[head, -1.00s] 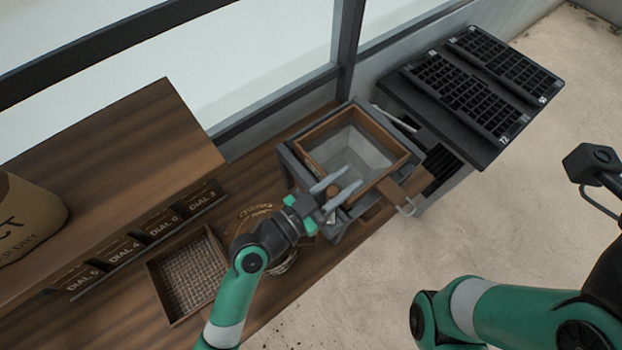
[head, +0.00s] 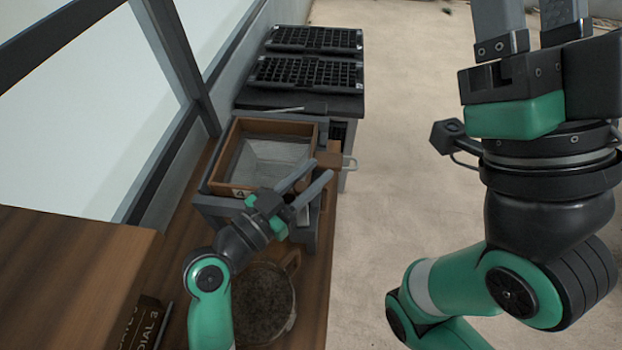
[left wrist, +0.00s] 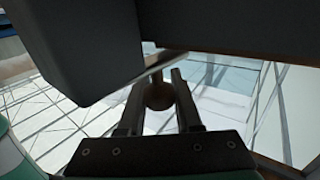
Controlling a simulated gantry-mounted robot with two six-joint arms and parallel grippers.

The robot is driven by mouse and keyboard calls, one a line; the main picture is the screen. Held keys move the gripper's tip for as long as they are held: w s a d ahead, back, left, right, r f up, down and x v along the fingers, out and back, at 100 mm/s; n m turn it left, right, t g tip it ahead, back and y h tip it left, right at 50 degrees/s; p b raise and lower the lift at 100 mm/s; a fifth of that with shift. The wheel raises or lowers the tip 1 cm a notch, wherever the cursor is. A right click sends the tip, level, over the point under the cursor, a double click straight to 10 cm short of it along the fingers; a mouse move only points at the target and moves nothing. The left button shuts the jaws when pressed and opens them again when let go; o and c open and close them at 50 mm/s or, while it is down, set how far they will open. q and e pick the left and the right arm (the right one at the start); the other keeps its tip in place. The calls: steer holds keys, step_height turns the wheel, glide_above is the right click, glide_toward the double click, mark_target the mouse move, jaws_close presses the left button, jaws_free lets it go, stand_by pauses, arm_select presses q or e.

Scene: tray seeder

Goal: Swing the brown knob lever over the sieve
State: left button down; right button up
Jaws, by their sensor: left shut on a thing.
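The sieve is a pale mesh in a brown wooden frame (head: 223,160) on a grey stand, in the left middle of the head view. My left gripper (head: 319,170) is at the sieve's near right corner. In the left wrist view, its fingers (left wrist: 160,75) are on either side of the round brown knob (left wrist: 159,96), shut on it, with pale mesh behind. The knob is mostly hidden by the fingers in the head view, and the rest of its lever cannot be made out. My right gripper (head: 532,15) is at the top right, fingers apart, tips out of frame.
Black cell trays (head: 308,74) lie on a dark table behind the sieve. A round container of dark material (head: 264,300) stands on the wooden bench below my left gripper. A brown wooden block with a metal handle (head: 350,163) is at the sieve's right. Open floor lies right.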

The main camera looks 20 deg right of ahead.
mark_target(296, 192)
stand_by(0.3)
arm_select(q)
steer(key=c, duration=0.6)
jaws_free()
steer(key=shift+d, duration=0.15)
steer(key=p+v, duration=0.2)
steer(key=p, duration=0.2)
steer(key=r+p+v, duration=0.1)
steer(key=p+v, duration=0.1)
steer(key=p, duration=0.3)
steer(key=shift+s+a, duration=0.1)
steer(key=shift+a, duration=0.3)
steer(key=a+p, duration=0.1)
steer(key=p, duration=0.3)
steer(key=s+a+f+p, duration=0.1)
steer(key=p, duration=0.3)
steer(key=shift+s+a, duration=0.2)
steer(key=shift+a, duration=0.05)
